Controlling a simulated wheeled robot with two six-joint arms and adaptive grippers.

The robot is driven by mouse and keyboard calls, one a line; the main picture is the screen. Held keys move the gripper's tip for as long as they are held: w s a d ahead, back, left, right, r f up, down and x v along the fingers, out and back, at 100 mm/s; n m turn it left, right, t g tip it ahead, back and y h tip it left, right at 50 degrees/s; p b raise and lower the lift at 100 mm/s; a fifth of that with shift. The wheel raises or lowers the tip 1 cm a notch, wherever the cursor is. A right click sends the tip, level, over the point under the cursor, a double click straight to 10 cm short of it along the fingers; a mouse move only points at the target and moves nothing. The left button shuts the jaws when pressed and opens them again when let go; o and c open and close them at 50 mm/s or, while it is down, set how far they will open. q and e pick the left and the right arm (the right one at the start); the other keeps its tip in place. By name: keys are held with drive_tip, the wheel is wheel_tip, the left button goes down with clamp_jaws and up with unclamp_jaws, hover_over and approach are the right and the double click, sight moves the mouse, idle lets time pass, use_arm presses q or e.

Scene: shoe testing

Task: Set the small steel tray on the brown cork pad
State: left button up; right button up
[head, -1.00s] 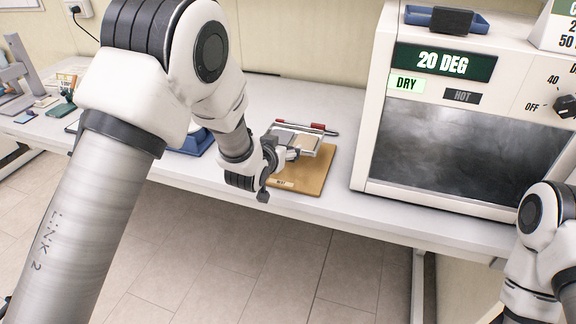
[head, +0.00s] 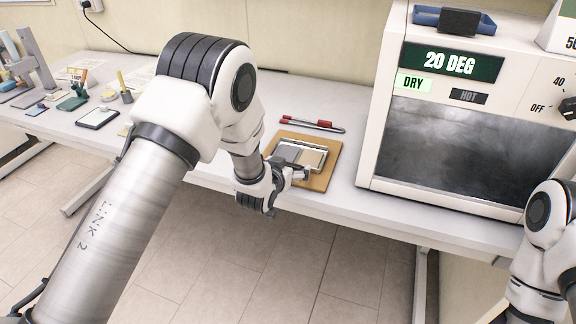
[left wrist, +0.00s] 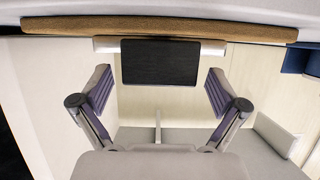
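The small steel tray (head: 325,151) lies on the brown cork pad (head: 320,183) in the head view, with grey and beige pieces in it. In the left wrist view the pad's brown edge (left wrist: 160,27) runs along the top, against the tray's silver side (left wrist: 106,45). A dark rectangular tab (left wrist: 160,63) shows at the tray's near side. My left gripper (head: 304,174) is at the tray's front edge. In the wrist view its fingers (left wrist: 158,88) are spread, with gaps on both sides of the tab. My right gripper is out of view.
A red-and-grey pen-like tool (head: 312,124) lies behind the pad. A large chamber (head: 450,150) with a dark window stands to the right. A dark flat device (head: 97,117) and several small items lie on the table (head: 380,207) at left. The table's front edge is close to the pad.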

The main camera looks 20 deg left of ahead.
use_arm(q)
drive_tip(key=shift+r, duration=0.15)
drive_tip(key=shift+s+r, duration=0.2)
drive_tip(key=b+v, duration=0.2)
drive_tip(key=v, duration=1)
drive_tip(key=s+a+f+g, duration=0.1)
drive_tip(key=s+f+g, duration=0.3)
drive_tip(key=s+f, duration=0.45)
drive_tip(key=s+a+f+g, duration=0.25)
drive_tip(key=s+f, duration=0.25)
drive_tip(key=f, duration=0.6)
drive_tip(key=s+f+g, duration=0.3)
drive_tip(key=s+f, duration=0.2)
drive_tip(key=s, duration=0.4)
drive_tip(key=s+f+g, duration=0.4)
drive_tip(key=s, duration=0.5)
drive_tip(key=shift+s+a+f+n, duration=0.25)
drive_tip(key=shift+a+f+n, duration=0.05)
drive_tip(key=shift+f+n, duration=0.1)
drive_tip(key=shift+w, duration=0.1)
